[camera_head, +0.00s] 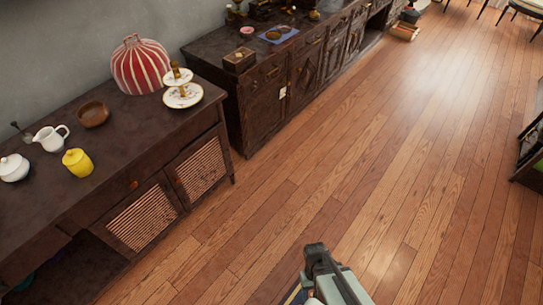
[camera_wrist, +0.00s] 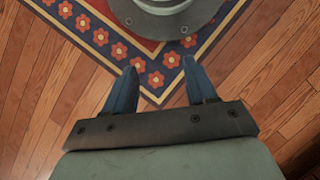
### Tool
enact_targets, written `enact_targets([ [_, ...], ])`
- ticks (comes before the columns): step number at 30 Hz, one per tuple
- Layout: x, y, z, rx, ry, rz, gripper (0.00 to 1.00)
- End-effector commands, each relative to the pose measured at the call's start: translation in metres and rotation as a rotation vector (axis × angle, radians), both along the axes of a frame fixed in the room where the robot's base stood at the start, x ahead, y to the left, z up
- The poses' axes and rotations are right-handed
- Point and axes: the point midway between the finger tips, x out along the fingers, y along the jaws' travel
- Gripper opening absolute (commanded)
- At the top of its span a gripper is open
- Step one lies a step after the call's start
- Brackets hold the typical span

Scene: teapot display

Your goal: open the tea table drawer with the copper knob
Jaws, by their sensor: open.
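The dark wooden tea table (camera_head: 120,140) stands along the wall at the left in the head view. A small copper-coloured knob (camera_head: 134,184) shows on its front, just below the top and above a woven door panel; the drawer's outline is too dark to make out. No gap shows there. My gripper (camera_wrist: 162,68) is open and empty in the wrist view, its two blue fingers apart above a patterned rug. Part of my arm shows at the bottom of the head view, well to the right of the knob and apart from the table. The knob is not in the wrist view.
A dark cabinet (camera_head: 262,110) stands beyond. Open wooden floor (camera_head: 350,190) lies in front.

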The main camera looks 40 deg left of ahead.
Motion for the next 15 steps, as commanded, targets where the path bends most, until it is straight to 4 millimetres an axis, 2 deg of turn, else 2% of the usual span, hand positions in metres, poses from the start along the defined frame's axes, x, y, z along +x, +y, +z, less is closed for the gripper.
enact_targets([
  [1,-0.003,0.012,0.0,0.006,-0.005,0.034,0.56],
  [8,-0.02,0.06,0.002,0.033,-0.03,0.175,0.56],
  [15,-0.044,0.119,0.003,0.098,-0.074,0.324,0.56],
])
